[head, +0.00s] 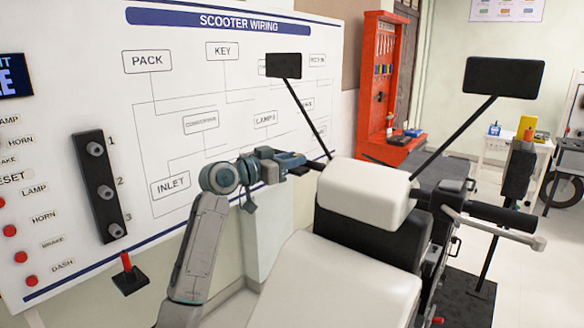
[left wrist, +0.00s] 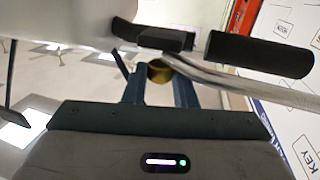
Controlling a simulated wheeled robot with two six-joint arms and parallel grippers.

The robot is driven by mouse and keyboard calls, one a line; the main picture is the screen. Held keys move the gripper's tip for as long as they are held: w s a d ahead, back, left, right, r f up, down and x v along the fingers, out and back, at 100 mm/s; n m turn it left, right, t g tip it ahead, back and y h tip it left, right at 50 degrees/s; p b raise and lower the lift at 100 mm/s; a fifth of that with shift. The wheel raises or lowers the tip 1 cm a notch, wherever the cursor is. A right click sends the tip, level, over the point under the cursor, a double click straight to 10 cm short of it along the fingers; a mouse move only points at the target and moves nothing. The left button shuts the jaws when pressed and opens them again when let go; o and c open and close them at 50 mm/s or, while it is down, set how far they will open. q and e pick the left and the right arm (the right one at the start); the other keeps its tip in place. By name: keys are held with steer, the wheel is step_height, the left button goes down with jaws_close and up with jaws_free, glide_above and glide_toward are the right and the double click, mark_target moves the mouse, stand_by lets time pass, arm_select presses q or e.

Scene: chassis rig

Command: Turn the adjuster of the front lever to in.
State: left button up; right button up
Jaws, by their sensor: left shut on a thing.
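My left gripper (head: 298,163) reaches in from the left to the far-left side of the scooter's handlebar. In the left wrist view, the gripper (left wrist: 158,82) has its two blue fingers on either side of a round brass-coloured adjuster (left wrist: 159,70) and is shut on it. The adjuster sits at the inner end of a silver lever (left wrist: 235,85), close to a black mount (left wrist: 165,39). The fingers partly hide it, and its setting cannot be read. In the head view the adjuster is hidden. My right gripper is not in view.
A black handlebar grip (left wrist: 262,54) runs beside the lever. The white scooter front (head: 368,188) and mirrors (head: 283,66) (head: 505,77) stand close to the arm. Another silver lever (head: 495,230) is at the right. The wiring board (head: 190,75) is behind the arm.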

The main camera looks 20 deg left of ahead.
arm_select(q)
steer(key=shift+h, duration=0.3)
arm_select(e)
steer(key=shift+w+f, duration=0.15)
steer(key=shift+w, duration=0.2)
arm_select(q)
steer(key=o, duration=1)
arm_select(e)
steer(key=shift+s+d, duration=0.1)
arm_select(q)
steer(key=shift+b+v, duration=2)
steer(key=shift+v, duration=3.4)
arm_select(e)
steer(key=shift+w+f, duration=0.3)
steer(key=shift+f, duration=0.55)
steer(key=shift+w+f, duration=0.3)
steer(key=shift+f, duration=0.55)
arm_select(q)
steer(key=shift+a+r, duration=0.1)
steer(key=shift+r, duration=0.05)
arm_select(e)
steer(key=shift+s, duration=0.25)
